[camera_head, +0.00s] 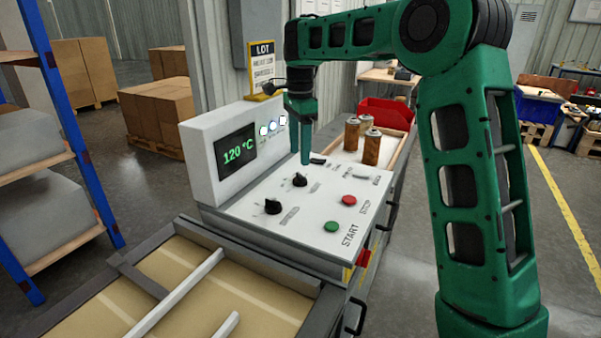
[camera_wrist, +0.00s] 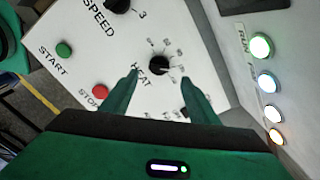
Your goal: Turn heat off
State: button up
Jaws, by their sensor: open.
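The white control panel (camera_head: 262,208) carries two black knobs. In the wrist view the HEAT knob (camera_wrist: 159,66) has a numbered dial around it, and it also shows in the head view (camera_head: 300,180). The SPEED knob (camera_wrist: 117,5) is at the wrist view's top edge, and nearer the front in the head view (camera_head: 272,206). The display (camera_head: 237,150) reads 120 °C. My gripper (camera_wrist: 157,80) is open, its two fingers pointing at the panel on either side of the HEAT knob's line. In the head view my gripper (camera_head: 305,158) is above the panel, just behind that knob. The knob's exact setting is unclear.
A green START button (camera_head: 331,226) and a red STOP button (camera_head: 348,199) are on the panel. Several lit lamps (camera_head: 273,126) are beside the display. Brown cartridges (camera_head: 371,149) stand in a tray behind the panel, near a red bin (camera_head: 385,112).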

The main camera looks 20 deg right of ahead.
aim_at(300, 175)
notch_tip(300, 175, down, 7)
jog(key=shift+f, duration=0.1)
dwell(0.4)
